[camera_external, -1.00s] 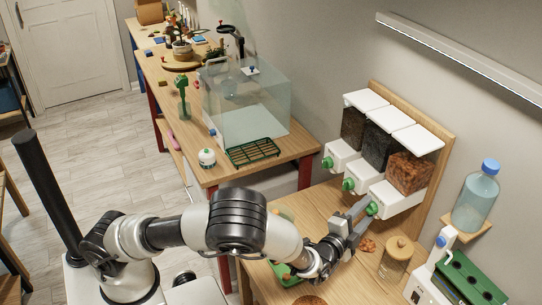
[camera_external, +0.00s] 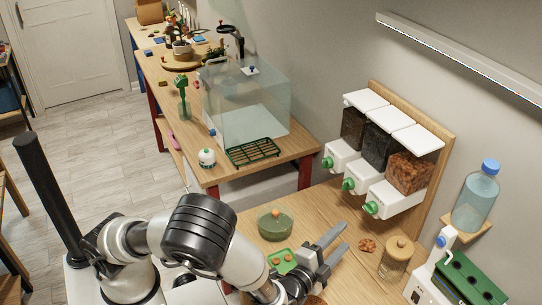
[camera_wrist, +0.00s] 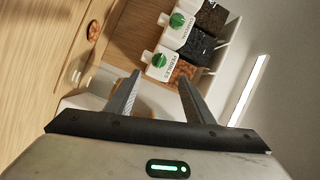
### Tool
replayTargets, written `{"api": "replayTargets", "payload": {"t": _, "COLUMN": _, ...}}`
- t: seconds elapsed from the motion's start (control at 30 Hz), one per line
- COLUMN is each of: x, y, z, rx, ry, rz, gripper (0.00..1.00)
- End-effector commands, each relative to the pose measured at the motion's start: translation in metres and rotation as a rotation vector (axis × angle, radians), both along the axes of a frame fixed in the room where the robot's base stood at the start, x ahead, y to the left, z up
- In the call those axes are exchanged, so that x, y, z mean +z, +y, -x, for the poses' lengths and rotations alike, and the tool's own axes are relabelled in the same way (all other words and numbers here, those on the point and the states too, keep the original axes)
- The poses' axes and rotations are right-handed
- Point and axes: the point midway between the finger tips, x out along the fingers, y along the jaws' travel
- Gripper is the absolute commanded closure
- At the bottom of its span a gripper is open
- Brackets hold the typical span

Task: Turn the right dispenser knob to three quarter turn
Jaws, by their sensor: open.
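Three white dispensers hang in a row on a wooden board on the wall, each with a green knob in front. The right dispenser (camera_external: 403,200) holds reddish-brown chunks, and its knob (camera_external: 371,208) is uncovered. In the wrist view that knob (camera_wrist: 159,60) shows just beyond my fingertips, with the middle dispenser's knob (camera_wrist: 177,47) above it. My gripper (camera_external: 337,241) is open and empty over the table, to the left of and below the right knob, with a clear gap between. Its two fingers (camera_wrist: 160,84) point toward the dispensers in the wrist view.
A glass jar with a wooden lid (camera_external: 394,262) stands right of my gripper. A green bowl (camera_external: 275,226) and a small green tray (camera_external: 291,266) lie to its left. A water bottle (camera_external: 474,203) stands on a small wall shelf at right. A glass tank (camera_external: 240,115) is further back.

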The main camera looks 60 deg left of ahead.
Motion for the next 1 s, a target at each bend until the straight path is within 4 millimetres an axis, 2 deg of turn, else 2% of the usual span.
{"api": "replayTargets", "payload": {"t": 0.1, "x": 0.001, "y": -0.009, "z": 0.020, "rx": -0.002, "ry": 0.001, "rz": -0.001, "gripper": 0.52}}
{"api": "replayTargets", "payload": {"t": 0.23, "x": 0.001, "y": -0.014, "z": 0.033, "rx": -0.001, "ry": 0.001, "rz": 0.000, "gripper": 0.52}}
{"api": "replayTargets", "payload": {"t": 0.67, "x": 0.001, "y": -0.015, "z": 0.038, "rx": 0.001, "ry": 0.001, "rz": -0.001, "gripper": 0.51}}
{"api": "replayTargets", "payload": {"t": 0.83, "x": -0.010, "y": 0.003, "z": 0.031, "rx": -0.013, "ry": 0.008, "rz": 0.012, "gripper": 0.51}}
{"api": "replayTargets", "payload": {"t": 1.0, "x": -0.046, "y": 0.038, "z": 0.022, "rx": -0.080, "ry": 0.034, "rz": 0.121, "gripper": 0.51}}
